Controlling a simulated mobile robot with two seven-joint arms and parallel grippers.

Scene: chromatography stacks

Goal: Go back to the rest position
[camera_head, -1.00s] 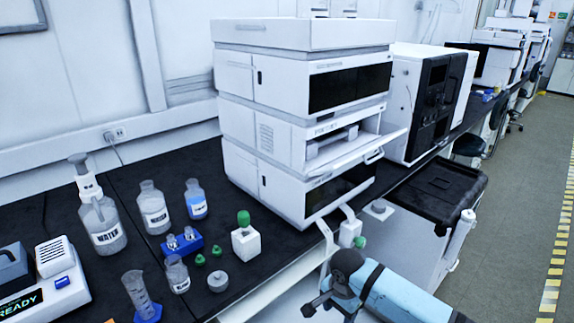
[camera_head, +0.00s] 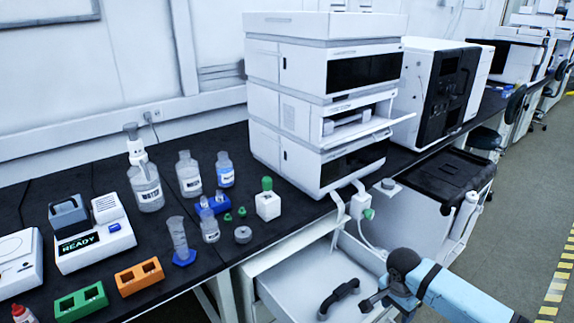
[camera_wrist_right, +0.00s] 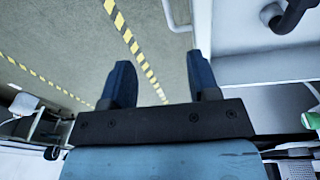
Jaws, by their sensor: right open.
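My right gripper (camera_head: 369,303) is at the lower right of the head view, small and dark at the end of my blue arm. In the right wrist view my right gripper (camera_wrist_right: 159,65) has its two dark blue fingers apart, with only floor between them and nothing held. The handle also shows at the top right of the wrist view (camera_wrist_right: 290,16), apart from the fingers. My left gripper is not in view.
The black bench (camera_head: 215,262) holds bottles, a cylinder (camera_head: 178,235), an orange rack (camera_head: 139,277) and a green rack (camera_head: 82,303). A white instrument stack (camera_head: 318,105) stands behind. A black-lidded bin (camera_head: 440,180) stands at the right. The floor (camera_head: 520,235) beyond is clear.

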